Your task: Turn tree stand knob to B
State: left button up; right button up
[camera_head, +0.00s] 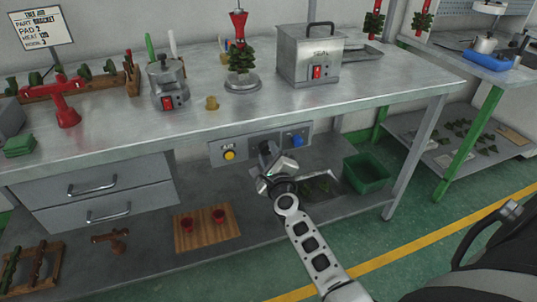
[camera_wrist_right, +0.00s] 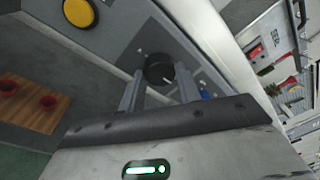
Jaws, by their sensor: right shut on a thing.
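The black knob (camera_head: 266,148) sits on the grey control panel (camera_head: 217,155) under the front edge of the bench. My right gripper (camera_head: 272,163) reaches up to it from below and covers part of it. In the right wrist view the knob (camera_wrist_right: 157,68) lies between the two fingertips, and the gripper is shut on it. The tree stand (camera_head: 242,85), with a round metal base, a green tree and a red top, stands upright on the bench above. My left gripper is not in view.
A yellow button (camera_head: 229,155) and a blue control (camera_head: 297,140) flank the knob on the panel. A metal SEAL box (camera_head: 310,55) and a wax pot (camera_head: 167,85) stand on the bench. A green bin (camera_head: 367,172) sits on the shelf below.

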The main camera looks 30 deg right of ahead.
dwell(0.3)
jog(key=o, duration=1)
jog(key=shift+s, duration=0.1)
jog(key=shift+s+a, duration=0.15)
jog(key=shift+s, duration=0.15)
jog(key=shift+p+v, duration=0.35)
jog(key=shift+v, duration=7.25)
jog(key=shift+w+a, duration=0.1)
